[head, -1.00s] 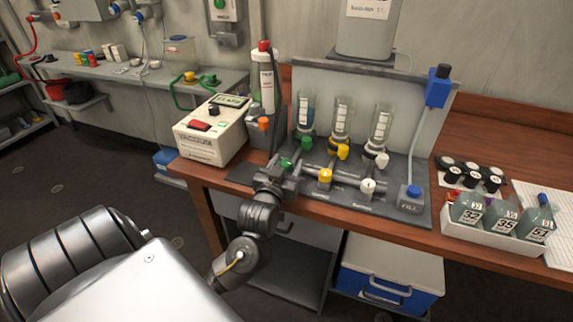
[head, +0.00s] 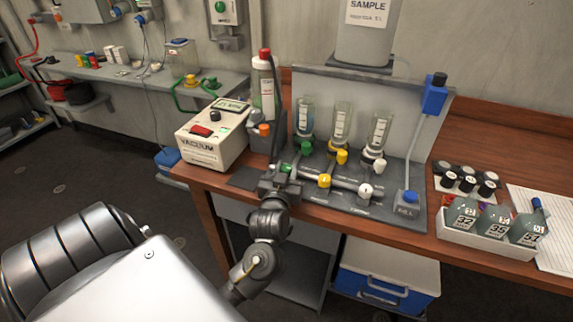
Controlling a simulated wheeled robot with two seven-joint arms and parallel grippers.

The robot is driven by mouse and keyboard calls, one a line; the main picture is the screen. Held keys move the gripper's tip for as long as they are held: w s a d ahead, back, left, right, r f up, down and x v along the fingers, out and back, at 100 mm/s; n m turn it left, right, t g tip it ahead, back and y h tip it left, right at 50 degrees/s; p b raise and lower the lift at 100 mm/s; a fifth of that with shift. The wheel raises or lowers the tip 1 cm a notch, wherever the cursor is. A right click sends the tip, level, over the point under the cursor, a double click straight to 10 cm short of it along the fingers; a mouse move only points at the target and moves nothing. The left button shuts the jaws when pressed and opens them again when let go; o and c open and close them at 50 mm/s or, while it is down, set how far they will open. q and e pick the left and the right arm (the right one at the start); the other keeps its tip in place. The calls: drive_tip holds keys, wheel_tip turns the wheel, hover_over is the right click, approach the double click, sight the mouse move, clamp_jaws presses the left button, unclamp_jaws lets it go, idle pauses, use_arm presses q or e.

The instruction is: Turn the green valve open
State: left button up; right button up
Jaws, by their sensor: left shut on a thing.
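The filter rig on the bench has three clear funnels, with a green handle (head: 306,147), a yellow handle (head: 341,157) and a white handle (head: 379,165) below them. Along the pipe in front sit a green knob (head: 286,167), a yellow knob (head: 324,181) and a white knob (head: 365,190). My left gripper (head: 284,174) is at the pipe's left end, shut on the front green knob, whose top shows above the fingers. The fingers hide its lower part, so its exact turn is unclear. My right gripper is out of view.
A vacuum box (head: 213,135) and a red-capped bottle (head: 265,88) stand left of the rig. A white tray (head: 470,238) of bottles and several black-capped vials are farther right. A blue-and-white cooler (head: 388,275) is below.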

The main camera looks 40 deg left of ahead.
use_arm(q)
drive_tip(key=o, duration=0.9)
drive_tip(key=shift+o, duration=0.2)
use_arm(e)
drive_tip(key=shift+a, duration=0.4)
use_arm(q)
drive_tip(key=shift+s+d, duration=0.2)
drive_tip(key=shift+s, duration=0.1)
drive_tip(key=v, duration=1)
drive_tip(key=shift+b, duration=0.4)
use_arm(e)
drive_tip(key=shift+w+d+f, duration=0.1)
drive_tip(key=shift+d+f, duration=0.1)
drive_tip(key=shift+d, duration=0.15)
